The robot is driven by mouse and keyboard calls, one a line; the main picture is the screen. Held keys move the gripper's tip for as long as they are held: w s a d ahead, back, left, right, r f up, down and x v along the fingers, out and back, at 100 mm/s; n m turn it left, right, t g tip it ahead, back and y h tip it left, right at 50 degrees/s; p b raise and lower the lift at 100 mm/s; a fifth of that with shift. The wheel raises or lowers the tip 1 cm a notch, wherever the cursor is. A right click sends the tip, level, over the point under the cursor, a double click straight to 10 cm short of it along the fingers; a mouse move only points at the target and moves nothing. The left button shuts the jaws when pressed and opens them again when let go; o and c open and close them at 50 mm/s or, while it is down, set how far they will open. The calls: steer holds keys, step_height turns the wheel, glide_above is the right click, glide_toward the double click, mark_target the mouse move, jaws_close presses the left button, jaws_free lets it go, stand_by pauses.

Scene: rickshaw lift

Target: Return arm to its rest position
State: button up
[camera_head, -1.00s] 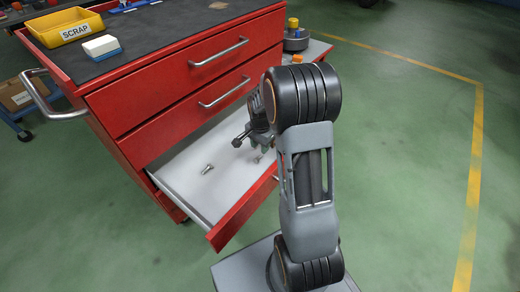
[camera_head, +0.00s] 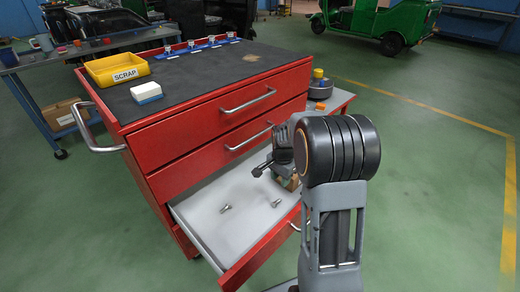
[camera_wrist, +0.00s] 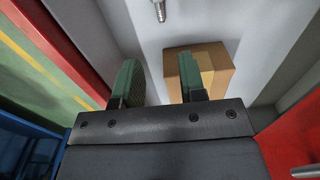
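My gripper (camera_wrist: 160,82) is open, its two green-padded fingers apart with nothing held between them. In the wrist view it is above the white floor of the open bottom drawer (camera_head: 205,222). A small brown cardboard box (camera_wrist: 215,68) lies in the drawer, partly behind the right finger. In the head view, my arm (camera_head: 335,220) is bent forward beside the red cabinet (camera_head: 165,150), with the wrist over the drawer. The fingertips are mostly hidden there by the arm.
Two bolts (camera_head: 225,208) (camera_head: 277,203) lie in the drawer. A yellow SCRAP bin (camera_head: 117,70) and a white-and-blue block (camera_head: 146,92) stand on the cabinet top. A workbench (camera_head: 35,60) is behind left. Green floor (camera_head: 440,180) is clear at right.

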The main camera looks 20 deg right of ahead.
steer(key=s+a+r+n+t+p, duration=0.1)
steer(key=s+a+r+n+p, duration=0.2)
steer(key=r+p, duration=0.7)
steer(key=s+a+r+n+t+p, duration=0.1)
steer(key=s+a+r+n+p, duration=0.3)
steer(key=r, duration=1.3)
steer(key=s+a+r+n+t+p, duration=0.1)
steer(key=s+a+r+n+p, duration=0.3)
steer(key=s+r+p, duration=0.5)
step_height(320, 180, up, 5)
steer(key=n+p, duration=0.2)
steer(key=p, duration=0.4)
steer(key=shift+s+t+p, duration=0.3)
steer(key=shift+p, duration=0.1)
